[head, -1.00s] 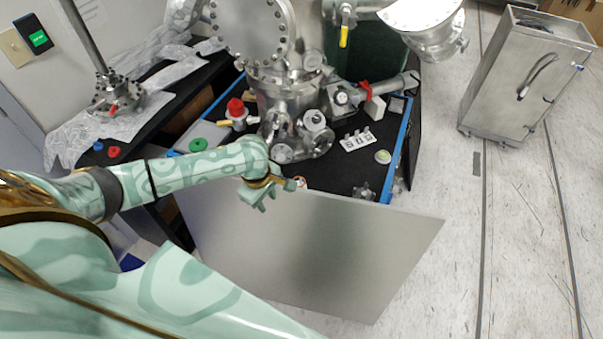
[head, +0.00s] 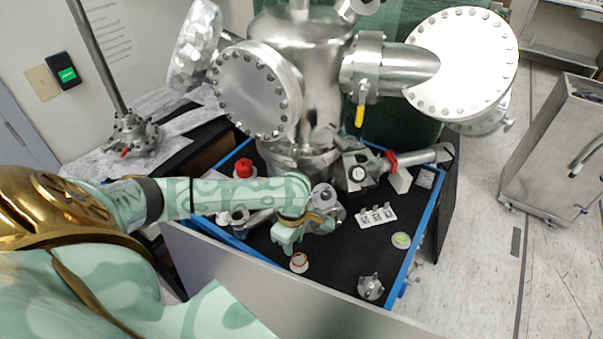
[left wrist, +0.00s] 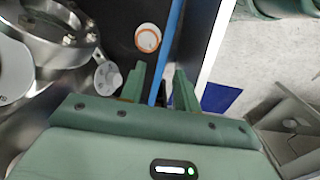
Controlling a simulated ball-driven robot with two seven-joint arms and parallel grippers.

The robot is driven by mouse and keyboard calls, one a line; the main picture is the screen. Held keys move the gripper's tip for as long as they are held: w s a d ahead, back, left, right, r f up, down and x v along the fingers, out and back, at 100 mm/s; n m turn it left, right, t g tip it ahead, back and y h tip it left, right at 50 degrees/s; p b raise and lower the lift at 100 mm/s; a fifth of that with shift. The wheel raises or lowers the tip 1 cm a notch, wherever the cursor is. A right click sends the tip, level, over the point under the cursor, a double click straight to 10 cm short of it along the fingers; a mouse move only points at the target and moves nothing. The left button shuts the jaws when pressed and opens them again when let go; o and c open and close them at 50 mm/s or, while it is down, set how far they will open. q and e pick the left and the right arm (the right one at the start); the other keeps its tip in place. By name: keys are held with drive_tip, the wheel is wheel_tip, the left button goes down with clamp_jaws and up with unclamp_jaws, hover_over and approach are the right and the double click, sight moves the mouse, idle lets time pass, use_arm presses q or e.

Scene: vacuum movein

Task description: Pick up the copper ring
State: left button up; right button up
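The copper ring (head: 299,262) is a small round piece with an orange-brown rim and a pale centre, lying on the black table top near its front edge. It also shows in the left wrist view (left wrist: 148,38), beyond my fingertips and slightly left of them. My left gripper (head: 285,248) is above the table, just behind and left of the ring in the head view. In the left wrist view its two green fingers (left wrist: 158,76) stand apart with nothing between them. My right gripper is in neither view.
The steel vacuum chamber (head: 308,45) stands close behind my left gripper. A white block with clips (head: 376,217), a small round green-topped piece (head: 401,240) and a metal knob-like part (head: 370,287) lie right of the ring. A grey panel (head: 240,272) runs along the table's front.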

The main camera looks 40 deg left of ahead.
use_arm(q)
drive_tip(key=f+b, duration=0.1)
drive_tip(key=f, duration=0.4)
drive_tip(key=shift+w+f+b, duration=0.2)
drive_tip(key=shift+f+b, duration=0.15)
drive_tip(key=shift+b, duration=0.05)
drive_tip(key=shift+f, duration=0.35)
wheel_tip(320, 180, down, 5)
drive_tip(key=b, duration=0.3)
drive_tip(key=shift+w+a, duration=0.1)
drive_tip(key=shift+w, duration=0.05)
drive_tip(key=shift+r, duration=0.1)
drive_tip(key=shift+f+p, duration=0.2)
drive_tip(key=shift+p, duration=0.25)
clamp_jaws()
